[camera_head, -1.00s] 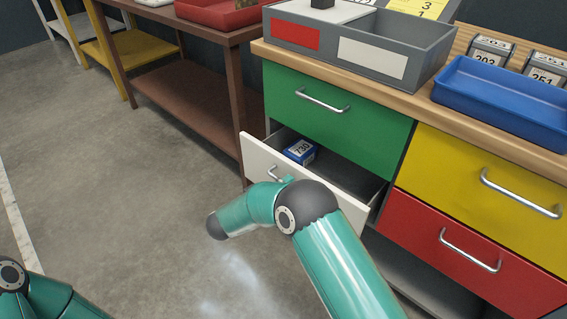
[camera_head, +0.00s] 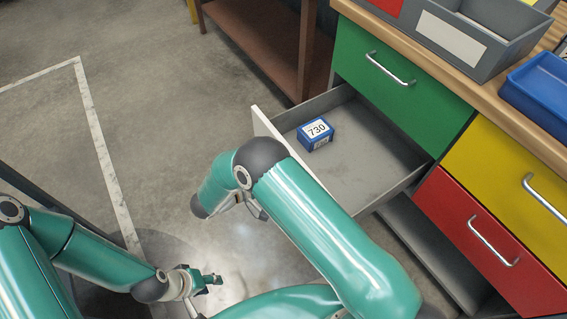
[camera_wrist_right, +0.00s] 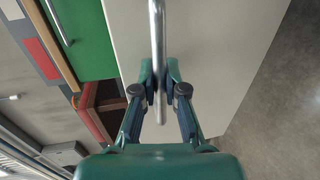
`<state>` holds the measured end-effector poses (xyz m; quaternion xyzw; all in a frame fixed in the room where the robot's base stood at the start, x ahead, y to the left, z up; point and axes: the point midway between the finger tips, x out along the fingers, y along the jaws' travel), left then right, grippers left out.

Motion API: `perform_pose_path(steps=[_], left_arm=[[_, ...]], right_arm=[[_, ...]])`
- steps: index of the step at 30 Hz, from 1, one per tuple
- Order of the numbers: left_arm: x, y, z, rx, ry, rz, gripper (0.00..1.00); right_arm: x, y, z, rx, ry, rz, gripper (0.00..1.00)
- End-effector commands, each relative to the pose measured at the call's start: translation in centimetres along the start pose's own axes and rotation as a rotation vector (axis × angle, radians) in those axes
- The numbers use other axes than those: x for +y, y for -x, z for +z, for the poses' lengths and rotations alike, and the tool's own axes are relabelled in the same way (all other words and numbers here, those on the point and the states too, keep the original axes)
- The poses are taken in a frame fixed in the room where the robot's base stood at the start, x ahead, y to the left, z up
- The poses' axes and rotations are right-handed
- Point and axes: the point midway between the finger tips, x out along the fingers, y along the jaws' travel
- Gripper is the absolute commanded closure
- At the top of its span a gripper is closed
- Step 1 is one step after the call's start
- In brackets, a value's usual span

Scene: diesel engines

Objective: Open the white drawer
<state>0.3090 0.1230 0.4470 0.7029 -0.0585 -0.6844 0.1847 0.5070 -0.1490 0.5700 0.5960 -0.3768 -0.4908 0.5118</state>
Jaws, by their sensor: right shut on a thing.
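The white drawer (camera_head: 370,160) is pulled well out below the green drawer, showing its grey inside. Its white front (camera_head: 264,122) is mostly hidden behind my right arm in the head view. In the right wrist view, my right gripper (camera_wrist_right: 160,78) is shut on the drawer's metal bar handle (camera_wrist_right: 157,35), one finger on each side, with the white front (camera_wrist_right: 215,45) behind it. My left gripper (camera_head: 208,282) hangs low over the floor in the head view, apart from the drawer, its fingers spread and empty.
A blue box marked 730 (camera_head: 315,134) lies inside the drawer. The green drawer (camera_head: 395,90), yellow drawer (camera_head: 510,175) and red drawer (camera_head: 480,240) are closed. A blue tray (camera_head: 540,95) stands on the worktop. Floor (camera_head: 180,110) left of the drawer is clear.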

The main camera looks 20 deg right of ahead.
Motion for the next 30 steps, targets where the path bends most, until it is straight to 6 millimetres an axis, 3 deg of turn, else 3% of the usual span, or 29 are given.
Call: perform_pose_path(steps=[10,11,15,25,30], left_arm=[[0.0,-0.1,0.0,0.000,0.000,0.000,0.60],[0.0,-0.1,0.0,0.000,0.000,0.000,0.60],[0.0,0.0,0.0,0.000,0.000,0.000,0.60],[0.0,0.0,0.0,0.000,0.000,0.000,0.60],[0.0,0.1,0.0,0.000,0.000,0.000,0.60]], right_arm=[[-0.3,-0.1,-0.2,0.005,-0.005,-0.010,1.00],[-0.3,-0.1,-0.2,0.005,-0.006,-0.010,0.86],[-0.2,-0.1,-0.2,0.003,-0.006,-0.008,0.63],[0.1,-0.1,-0.1,0.000,-0.005,-0.006,0.63],[1.5,0.2,-0.1,0.000,-0.008,-0.006,0.63]])
